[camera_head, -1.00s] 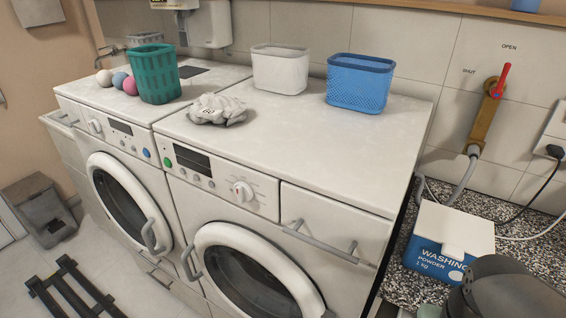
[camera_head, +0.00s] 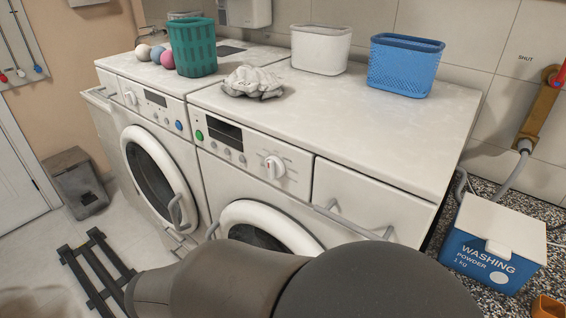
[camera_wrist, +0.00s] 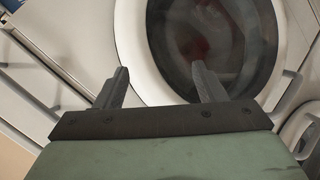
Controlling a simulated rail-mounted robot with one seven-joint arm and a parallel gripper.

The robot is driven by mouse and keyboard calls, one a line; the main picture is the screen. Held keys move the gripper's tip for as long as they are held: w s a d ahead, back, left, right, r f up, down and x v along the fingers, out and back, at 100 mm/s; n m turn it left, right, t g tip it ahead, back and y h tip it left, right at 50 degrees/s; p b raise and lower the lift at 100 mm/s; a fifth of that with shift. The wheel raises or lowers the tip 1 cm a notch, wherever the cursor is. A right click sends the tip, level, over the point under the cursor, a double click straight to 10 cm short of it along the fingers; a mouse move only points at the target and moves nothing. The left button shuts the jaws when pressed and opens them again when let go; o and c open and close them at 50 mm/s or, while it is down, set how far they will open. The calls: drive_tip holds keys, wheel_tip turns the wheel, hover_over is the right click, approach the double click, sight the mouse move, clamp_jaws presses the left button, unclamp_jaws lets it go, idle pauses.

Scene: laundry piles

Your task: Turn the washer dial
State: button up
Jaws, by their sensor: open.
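No dial can be made out in the wrist view. In the head view my arm hides the gripper.
A crumpled grey cloth (camera_head: 253,82), a green basket (camera_head: 192,48), a white basket (camera_head: 320,49) and a blue basket (camera_head: 405,66) stand on the washers. A drawer handle (camera_head: 350,222) juts out right of the dial. A washing powder box (camera_head: 493,243) sits at right.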

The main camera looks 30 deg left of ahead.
drive_tip(key=s+a+r+m+t+p, duration=0.15)
drive_tip(key=a+r+m+t, duration=0.3)
drive_tip(key=r, duration=0.55)
drive_tip(key=m+t+y, duration=0.1)
drive_tip(key=m+t, duration=0.2)
drive_tip(key=m, duration=0.1)
approach(269, 169)
drive_tip(key=w+p, duration=0.1)
drive_tip(key=w, duration=0.2)
drive_tip(key=w+d+p, duration=0.1)
drive_tip(key=w, duration=0.1)
drive_tip(key=w+p, duration=0.2)
drive_tip(key=w, duration=0.1)
drive_tip(key=shift+w+d+r, duration=0.25)
drive_tip(key=shift+w, duration=0.05)
drive_tip(key=c, duration=1)
